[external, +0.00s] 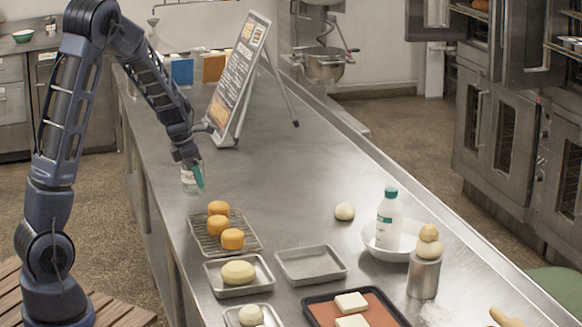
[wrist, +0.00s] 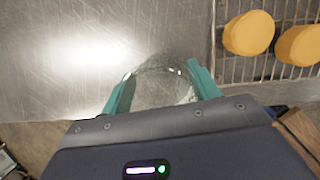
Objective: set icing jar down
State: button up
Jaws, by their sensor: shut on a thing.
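The icing jar (external: 188,178) is a clear glass jar with a pale label, near the left edge of the steel counter. My gripper (external: 195,170) is shut on it, with teal fingers on its sides. In the wrist view the jar (wrist: 160,85) shows as a round glass rim between the two teal fingertips of my gripper (wrist: 160,88). The jar looks upright. Its base is at or close to the counter; I cannot tell whether it touches.
A wire rack (external: 245,243) with orange cakes stands just in front of the jar. A menu board (external: 238,80) stands behind it. Trays, including an empty one (external: 311,265), lie nearer the camera. The counter (external: 290,165) to the right of the jar is clear.

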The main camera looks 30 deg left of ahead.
aim_at(195, 187)
jog(key=shift+f, duration=2)
jog(key=shift+f, duration=0.1)
jog(key=o, duration=1.1)
jog(key=shift+c, duration=0.2)
